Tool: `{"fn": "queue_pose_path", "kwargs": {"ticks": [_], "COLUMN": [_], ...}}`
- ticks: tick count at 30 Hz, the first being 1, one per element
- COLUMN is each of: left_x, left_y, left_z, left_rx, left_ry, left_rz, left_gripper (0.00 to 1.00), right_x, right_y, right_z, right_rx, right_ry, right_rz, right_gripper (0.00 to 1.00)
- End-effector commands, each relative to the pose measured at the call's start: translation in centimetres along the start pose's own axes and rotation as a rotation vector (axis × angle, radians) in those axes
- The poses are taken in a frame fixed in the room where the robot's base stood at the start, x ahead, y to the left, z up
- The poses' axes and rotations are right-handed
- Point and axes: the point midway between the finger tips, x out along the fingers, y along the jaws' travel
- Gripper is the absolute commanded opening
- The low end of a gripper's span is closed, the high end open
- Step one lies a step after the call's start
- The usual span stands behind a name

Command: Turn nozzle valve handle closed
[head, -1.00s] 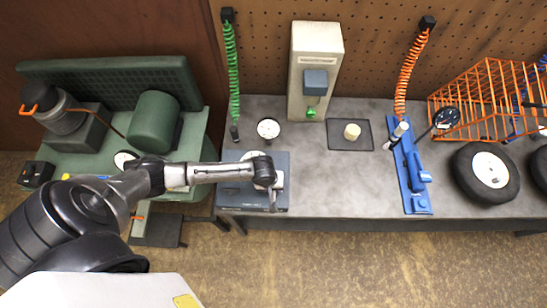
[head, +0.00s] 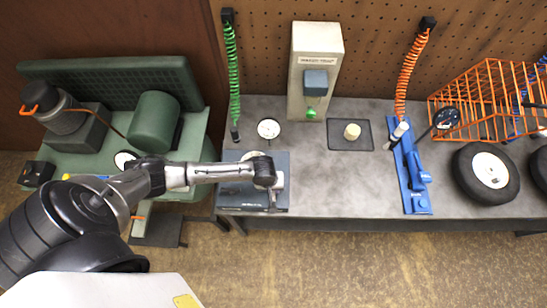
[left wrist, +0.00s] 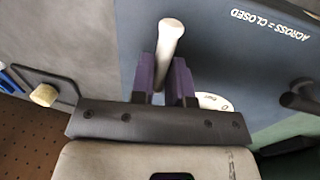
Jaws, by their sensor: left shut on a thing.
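A blue-grey box (head: 240,203) stands at the left end of the grey bench, mostly under my left arm. In the left wrist view its flat face (left wrist: 215,45) carries the white words "ACROSS = CLOSED". A pale, round-ended handle (left wrist: 172,35) sits between the purple fingers of my left gripper (left wrist: 165,80), which is shut on it. In the head view the left gripper (head: 277,184) is over the right part of the box, and the wrist hides much of it. I cannot tell the handle's exact angle against the label. My right gripper is in neither view.
A pale upright unit (head: 300,85) and a dark tray (head: 340,136) with a cream cylinder (head: 352,131) stand farther right. A green coiled hose (head: 232,75) hangs behind. The bench between tray and front edge is clear.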

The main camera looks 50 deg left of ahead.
Motion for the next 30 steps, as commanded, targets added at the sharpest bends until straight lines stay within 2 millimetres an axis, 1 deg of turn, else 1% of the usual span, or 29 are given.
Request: {"fn": "queue_pose_path", "kwargs": {"ticks": [5,8,18,30], "left_x": [-0.2,-0.3,-0.1,0.1], "left_y": [0.2,0.2,0.7,1.1], "left_z": [0.0,0.0,0.0,0.3], "left_rx": [0.065,0.133,0.442,0.816], "left_ry": [-0.015,-0.029,-0.09,-0.164], "left_rz": [0.001,-0.001,0.002,0.003], "left_gripper": [0.0,0.0,0.0,0.0], "right_x": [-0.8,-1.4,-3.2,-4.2], "right_y": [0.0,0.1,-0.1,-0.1], "right_z": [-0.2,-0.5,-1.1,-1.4], "right_rx": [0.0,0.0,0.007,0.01], "right_ry": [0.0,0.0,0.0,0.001], "right_rz": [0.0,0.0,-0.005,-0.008], "right_gripper": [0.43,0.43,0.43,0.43]}}
